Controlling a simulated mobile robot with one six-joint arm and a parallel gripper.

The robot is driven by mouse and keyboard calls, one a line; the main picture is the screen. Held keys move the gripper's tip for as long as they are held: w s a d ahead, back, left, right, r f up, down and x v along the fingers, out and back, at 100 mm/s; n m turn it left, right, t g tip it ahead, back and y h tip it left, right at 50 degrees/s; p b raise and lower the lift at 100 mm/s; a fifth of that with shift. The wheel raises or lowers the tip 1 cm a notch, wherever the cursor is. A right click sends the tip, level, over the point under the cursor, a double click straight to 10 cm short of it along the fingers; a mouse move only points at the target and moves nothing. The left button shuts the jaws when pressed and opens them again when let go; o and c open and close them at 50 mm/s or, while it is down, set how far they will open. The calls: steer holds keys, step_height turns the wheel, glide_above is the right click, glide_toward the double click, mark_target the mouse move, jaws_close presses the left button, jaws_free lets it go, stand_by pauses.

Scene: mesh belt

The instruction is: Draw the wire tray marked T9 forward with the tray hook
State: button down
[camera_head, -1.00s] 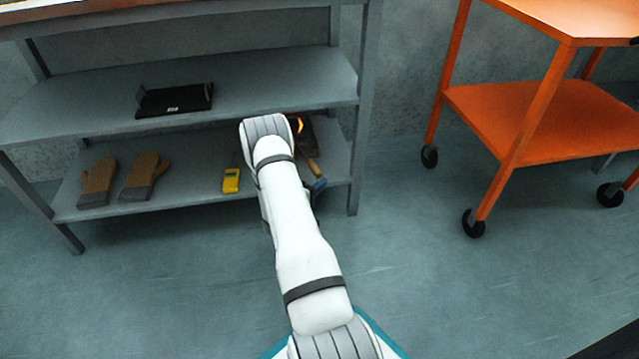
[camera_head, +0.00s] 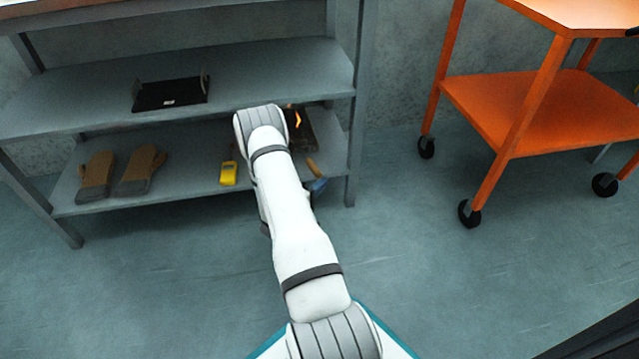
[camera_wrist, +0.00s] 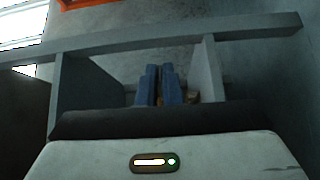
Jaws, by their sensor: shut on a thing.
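My gripper (camera_head: 319,186) is at the front edge of the lower shelf, mostly hidden behind my white arm in the head view. Its blue fingers also show close together in the wrist view (camera_wrist: 161,86). They are shut on a wooden handle, seemingly that of the tray hook (camera_head: 312,165). A bit of brown shows beside the fingers in the wrist view. The hook end cannot be made out. No wire tray marked T9 is in view.
The grey shelf unit (camera_head: 352,150) has posts close to my arm. On its lower shelf lie brown gloves (camera_head: 137,172), a yellow device (camera_head: 229,173) and a dark item with an orange mark (camera_head: 301,130). An orange trolley (camera_head: 520,110) stands right; floor between is clear.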

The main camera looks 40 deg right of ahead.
steer(key=shift+s+a+p, duration=0.7)
steer(key=shift+s+a, duration=1.45)
steer(key=shift+s, duration=1.45)
steer(key=shift+w+d+b, duration=0.3)
steer(key=shift+w+d, duration=0.15)
steer(key=shift+w, duration=0.35)
steer(key=shift+w+d+b, duration=0.3)
steer(key=shift+w+d, duration=0.2)
steer(key=shift+w, duration=0.35)
steer(key=shift+w+d+b, duration=0.3)
steer(key=shift+w+d, duration=0.15)
steer(key=shift+w, duration=0.35)
steer(key=shift+r, duration=0.1)
step_height(320, 180, up, 8)
steer(key=p, duration=0.5)
steer(key=shift+r, duration=0.2)
steer(key=shift+s, duration=0.1)
steer(key=s+a, duration=0.6)
steer(key=s, duration=0.4)
steer(key=shift+s, duration=0.1)
